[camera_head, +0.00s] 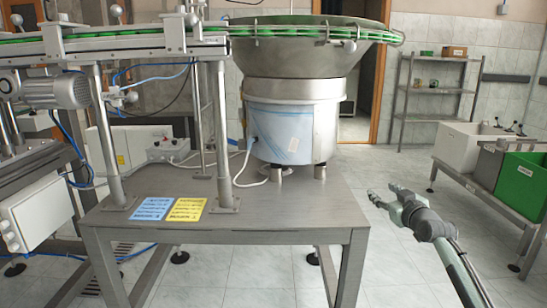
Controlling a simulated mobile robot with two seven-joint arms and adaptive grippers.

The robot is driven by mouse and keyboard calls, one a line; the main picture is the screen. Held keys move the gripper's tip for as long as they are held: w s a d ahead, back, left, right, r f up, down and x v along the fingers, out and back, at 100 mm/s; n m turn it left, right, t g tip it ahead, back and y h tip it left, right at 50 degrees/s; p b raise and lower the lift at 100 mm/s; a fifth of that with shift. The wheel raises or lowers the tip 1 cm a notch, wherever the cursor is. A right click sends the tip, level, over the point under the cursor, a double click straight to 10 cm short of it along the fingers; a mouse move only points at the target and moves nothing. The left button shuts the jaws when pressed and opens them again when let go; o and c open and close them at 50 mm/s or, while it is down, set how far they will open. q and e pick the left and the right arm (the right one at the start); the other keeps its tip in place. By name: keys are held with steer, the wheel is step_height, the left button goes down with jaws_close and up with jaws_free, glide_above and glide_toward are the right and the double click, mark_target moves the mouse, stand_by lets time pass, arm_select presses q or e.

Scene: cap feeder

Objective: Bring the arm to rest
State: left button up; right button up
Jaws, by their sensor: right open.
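My right gripper (385,197) is at the lower right of the head view, over the tiled floor beside the table's right edge. It is open and I see nothing between its fingers. My right arm reaches in from the bottom right corner. My left gripper and left arm are not in view. The cap feeder's steel bowl (295,62) stands on the grey metal table (290,212), left of the right gripper and apart from it. A conveyor with green caps (290,31) runs along the top.
On the right, a low rack holds a white crate (466,143) and a green crate (521,177). A metal shelf (437,88) stands at the back. Blue and yellow labels (187,209) lie on the table. The floor (400,262) between table and rack is clear around my arm.

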steer(key=s+d+f+m+g+h, duration=0.3)
steer(key=s+d+f+g+h, duration=0.15)
steer(key=d+f, duration=0.45)
steer(key=s+a+f+g, duration=0.2)
steer(key=s+f, duration=0.3)
steer(key=f, duration=0.4)
steer(key=s+a+f+g, duration=0.1)
steer(key=s+a+f, duration=0.1)
steer(key=s+f, duration=0.45)
steer(key=s+a+f+g, duration=0.2)
steer(key=s+f, duration=0.6)
steer(key=s, duration=0.4)
steer(key=s+a+f+g+y, duration=0.1)
steer(key=s+a+f+g, duration=0.1)
steer(key=s+f, duration=0.7)
steer(key=s+a+f+n+g+y, duration=0.1)
steer(key=s+a+f, duration=0.3)
steer(key=s+f, duration=0.5)
steer(key=s+g, duration=0.1)
steer(key=s, duration=0.7)
steer(key=shift+a+f+g, duration=0.15)
steer(key=shift+a+g, duration=0.2)
